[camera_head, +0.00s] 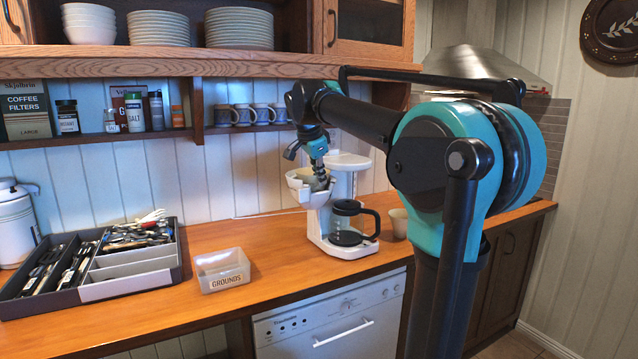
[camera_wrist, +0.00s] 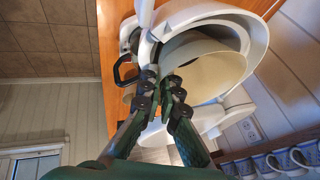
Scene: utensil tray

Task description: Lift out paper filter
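The white coffee maker (camera_head: 346,190) stands on the wooden counter with its filter basket (camera_head: 303,187) swung out to the left. In the wrist view, a beige paper filter (camera_wrist: 214,66) sits inside the white basket (camera_wrist: 262,38). My gripper (camera_wrist: 161,82) points down at the basket's near rim, with its fingertips close to the filter's edge. A narrow gap shows between the fingertips, and I see no clear grip on the paper. In the head view, my gripper (camera_head: 320,180) is at the basket and hides part of it.
A clear bin labelled GROUNDS (camera_head: 222,270) stands on the counter, left of the glass carafe (camera_head: 350,222). A utensil tray (camera_head: 130,287) lies farther left. A small cup (camera_head: 398,223) stands right of the carafe. A shelf with mugs (camera_head: 262,114) is behind and above.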

